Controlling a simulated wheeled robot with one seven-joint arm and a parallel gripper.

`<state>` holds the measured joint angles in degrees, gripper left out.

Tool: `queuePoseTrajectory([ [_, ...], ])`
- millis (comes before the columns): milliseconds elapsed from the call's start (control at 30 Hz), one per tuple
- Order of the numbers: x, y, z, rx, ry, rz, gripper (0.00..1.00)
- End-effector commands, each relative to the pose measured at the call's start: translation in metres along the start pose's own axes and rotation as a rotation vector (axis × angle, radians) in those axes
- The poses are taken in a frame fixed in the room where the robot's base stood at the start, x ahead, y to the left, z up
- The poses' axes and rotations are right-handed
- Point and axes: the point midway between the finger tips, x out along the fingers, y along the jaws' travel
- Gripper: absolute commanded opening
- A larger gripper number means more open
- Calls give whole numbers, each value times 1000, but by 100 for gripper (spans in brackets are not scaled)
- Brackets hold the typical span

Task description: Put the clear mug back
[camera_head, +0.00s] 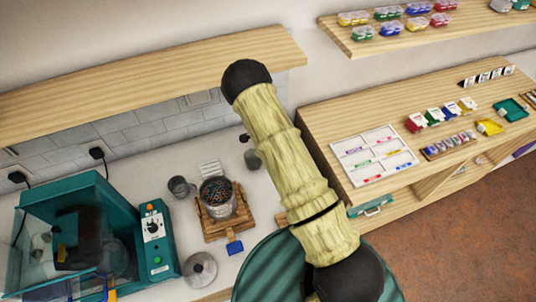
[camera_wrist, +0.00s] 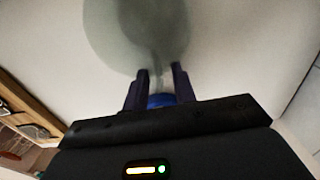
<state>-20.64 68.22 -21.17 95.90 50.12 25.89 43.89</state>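My gripper (camera_wrist: 160,69) shows in the wrist view with its two dark fingers apart. A small blue piece (camera_wrist: 160,101) sits low between the fingers; I cannot tell if it is held. A grey-green rounded shape (camera_wrist: 135,30) lies ahead of the fingertips, with a narrow stem running down between them. I cannot tell if it is the clear mug or a shadow. In the head view my arm hides my gripper. A small grey mug (camera_head: 179,187) stands on the white counter there, too small to tell if it is clear.
A pot of beads (camera_head: 218,198) sits on a wooden stand (camera_head: 228,231). A teal machine (camera_head: 157,251) with a clear hood is at the left, a round metal lid (camera_head: 200,270) beside it. A wooden shelf (camera_head: 150,70) overhangs the counter. A wooden bench (camera_head: 345,120) is at the right.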

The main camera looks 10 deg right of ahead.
Motion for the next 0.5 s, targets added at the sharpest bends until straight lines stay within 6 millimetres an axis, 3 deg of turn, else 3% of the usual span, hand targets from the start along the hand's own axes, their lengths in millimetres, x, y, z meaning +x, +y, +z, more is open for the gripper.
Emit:
queuePoseTrajectory([
  [500, -12, -1, 0, 0, 0, -3, 29],
])
